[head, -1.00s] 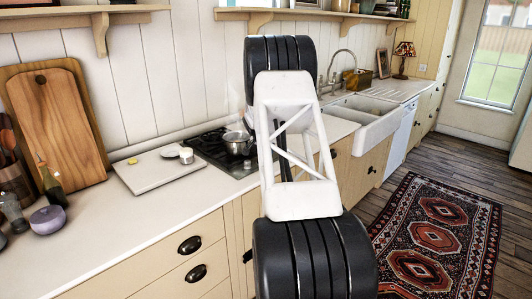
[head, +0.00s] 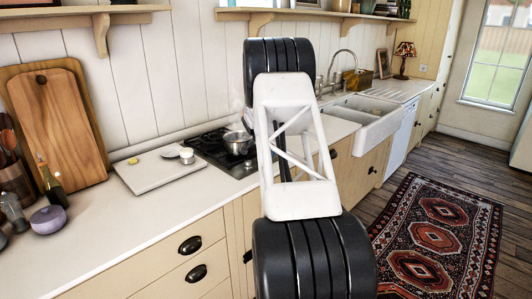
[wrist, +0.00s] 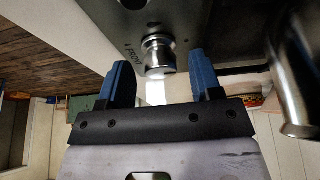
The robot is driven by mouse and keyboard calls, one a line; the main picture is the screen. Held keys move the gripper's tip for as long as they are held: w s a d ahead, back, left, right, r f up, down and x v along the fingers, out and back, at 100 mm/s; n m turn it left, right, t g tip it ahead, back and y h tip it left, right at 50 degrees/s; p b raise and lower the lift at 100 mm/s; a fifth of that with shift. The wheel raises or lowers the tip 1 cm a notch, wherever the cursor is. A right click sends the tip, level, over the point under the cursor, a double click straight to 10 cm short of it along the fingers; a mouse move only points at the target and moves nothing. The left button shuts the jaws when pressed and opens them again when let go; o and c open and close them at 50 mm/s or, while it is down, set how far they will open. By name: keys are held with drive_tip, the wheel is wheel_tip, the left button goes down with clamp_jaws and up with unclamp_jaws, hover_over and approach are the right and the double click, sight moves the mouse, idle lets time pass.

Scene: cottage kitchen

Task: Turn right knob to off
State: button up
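The black cooktop (head: 212,150) is set in the white counter in the head view, partly behind my arm. In the wrist view, a round silver knob (wrist: 158,54) sticks out from a dark metal panel (wrist: 215,25) with the lettering "FRONT" beside it. My gripper (wrist: 160,66) shows two blue fingers spread apart, one on each side of the knob, with visible gaps. No contact with the knob shows. The knob's pointer mark cannot be made out. In the head view, my arm hides the knob and gripper.
A steaming metal pot (head: 238,142) stands on the cooktop. A large shiny metal piece (wrist: 292,85) is close on the right in the wrist view. A pale board (head: 160,172) with small items lies left of the cooktop. The front counter is clear.

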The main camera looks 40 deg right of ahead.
drive_tip(key=shift+r, duration=0.1)
drive_tip(key=v, duration=0.7)
drive_tip(key=shift+a+r, duration=0.2)
drive_tip(key=shift+r, duration=0.05)
idle(0.7)
